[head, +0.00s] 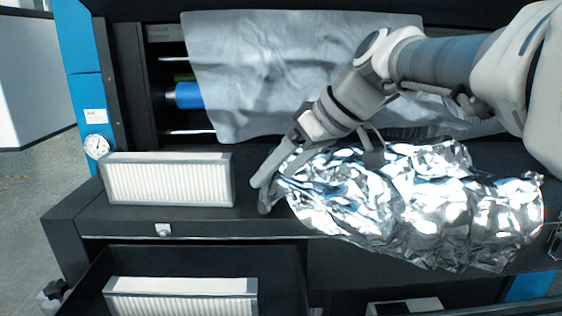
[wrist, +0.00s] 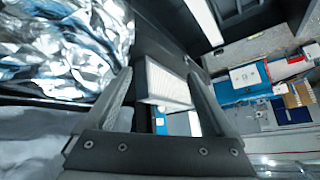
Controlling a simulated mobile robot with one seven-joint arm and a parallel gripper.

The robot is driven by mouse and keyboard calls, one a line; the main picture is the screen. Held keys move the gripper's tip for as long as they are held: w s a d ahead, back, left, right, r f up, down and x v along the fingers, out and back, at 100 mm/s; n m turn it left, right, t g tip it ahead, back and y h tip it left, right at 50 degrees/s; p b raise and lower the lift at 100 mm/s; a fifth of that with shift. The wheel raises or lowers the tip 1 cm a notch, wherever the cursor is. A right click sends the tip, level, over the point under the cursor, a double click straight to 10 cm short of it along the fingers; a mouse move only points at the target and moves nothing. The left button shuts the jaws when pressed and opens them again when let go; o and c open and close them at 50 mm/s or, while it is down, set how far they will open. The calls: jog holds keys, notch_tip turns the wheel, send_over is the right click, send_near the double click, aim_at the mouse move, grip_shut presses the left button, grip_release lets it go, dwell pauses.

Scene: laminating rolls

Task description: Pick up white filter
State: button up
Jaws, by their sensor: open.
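A white pleated filter (head: 168,181) in a grey frame stands on the dark ledge at the left of the head view. In the wrist view, this filter (wrist: 167,86) shows beyond and between the fingers. A second white filter (head: 180,297) sits lower, in the open drawer; it also shows at the top of the wrist view (wrist: 204,20). My gripper (head: 262,194) is open and empty, just right of the upper filter's right end. I cannot tell whether a finger touches the filter.
Crumpled silver foil (head: 410,200) covers the ledge right of my gripper. A grey sheet (head: 270,70) hangs behind, with a blue roll (head: 188,95) beside it. The open drawer (head: 275,270) lies below the ledge. A gauge (head: 96,146) is at the left.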

jog(key=w+a+r+n+g+y, duration=0.2)
jog(key=w+a+r+n+y, duration=0.3)
jog(key=w+a+r+n, duration=0.25)
jog(key=p, duration=0.2)
send_near(167, 156)
jog(key=shift+s+a+f+m, duration=0.15)
jog(key=shift+a+m, duration=0.1)
jog(key=shift+a, duration=0.25)
jog(key=shift+a+f+m, duration=0.2)
jog(key=shift+a, duration=0.3)
jog(key=shift+w+p+x, duration=0.15)
jog(key=shift+p+x, duration=0.4)
jog(key=shift+x, duration=1.05)
jog(key=shift+w+p+x, duration=0.15)
jog(key=shift+p+x, duration=0.35)
jog(key=shift+x, duration=1.1)
jog(key=shift+d+f, duration=0.15)
grip_shut()
